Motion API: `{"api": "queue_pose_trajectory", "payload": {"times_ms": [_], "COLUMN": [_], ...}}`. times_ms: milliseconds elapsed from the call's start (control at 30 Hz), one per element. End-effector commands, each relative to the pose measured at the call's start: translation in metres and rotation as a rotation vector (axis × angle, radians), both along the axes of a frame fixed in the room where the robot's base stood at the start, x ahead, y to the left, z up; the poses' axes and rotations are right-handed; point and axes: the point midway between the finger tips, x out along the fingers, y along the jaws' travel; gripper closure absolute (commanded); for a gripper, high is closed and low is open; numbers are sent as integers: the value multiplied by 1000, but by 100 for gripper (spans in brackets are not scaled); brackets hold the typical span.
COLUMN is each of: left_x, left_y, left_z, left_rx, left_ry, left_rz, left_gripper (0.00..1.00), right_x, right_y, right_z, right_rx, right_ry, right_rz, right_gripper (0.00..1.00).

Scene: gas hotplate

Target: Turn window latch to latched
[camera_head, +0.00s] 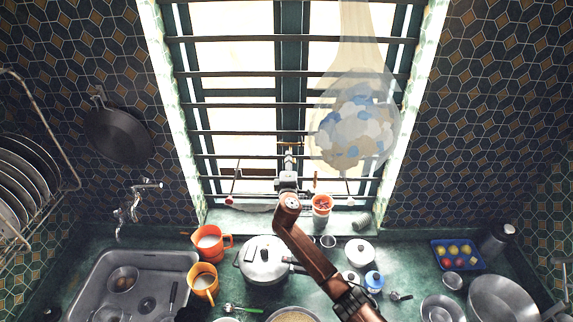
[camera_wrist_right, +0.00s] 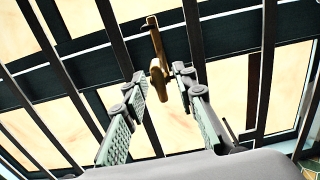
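The window latch (camera_wrist_right: 155,45) is a brown, brass-like handle on the window's dark middle frame, behind the bars. In the wrist view it is slightly tilted, with a knob near its middle and its lower part reaching down between my fingers. My right gripper (camera_wrist_right: 160,80) is open, its two fingers on either side of the latch's lower part. I cannot tell whether either finger touches it. In the head view, my right gripper (camera_head: 290,152) is at the bars in front of the window's middle, mostly hiding the latch. My left gripper is not in view.
Horizontal bars (camera_head: 240,104) cross the window. A translucent bag (camera_head: 355,125) hangs right of my gripper.

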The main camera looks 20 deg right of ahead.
Motion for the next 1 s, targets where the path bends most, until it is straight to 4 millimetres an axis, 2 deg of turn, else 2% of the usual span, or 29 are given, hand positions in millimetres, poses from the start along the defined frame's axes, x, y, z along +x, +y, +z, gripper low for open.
{"api": "queue_pose_trajectory", "payload": {"times_ms": [167,400,600,800,1000], "left_x": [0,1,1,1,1], "left_y": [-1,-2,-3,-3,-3], "left_z": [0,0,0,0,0], "left_rx": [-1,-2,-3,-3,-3], "left_ry": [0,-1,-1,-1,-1], "left_rz": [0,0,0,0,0], "left_gripper": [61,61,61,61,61], "right_x": [-16,-61,-90,-104,-105], "right_y": [8,30,45,52,52], "right_z": [-1,-1,-1,1,1], "right_rx": [1,2,2,0,-1], "right_ry": [0,-1,-1,-1,0], "right_rz": [1,1,2,1,1], "right_gripper": [74,74,74,74,74]}}
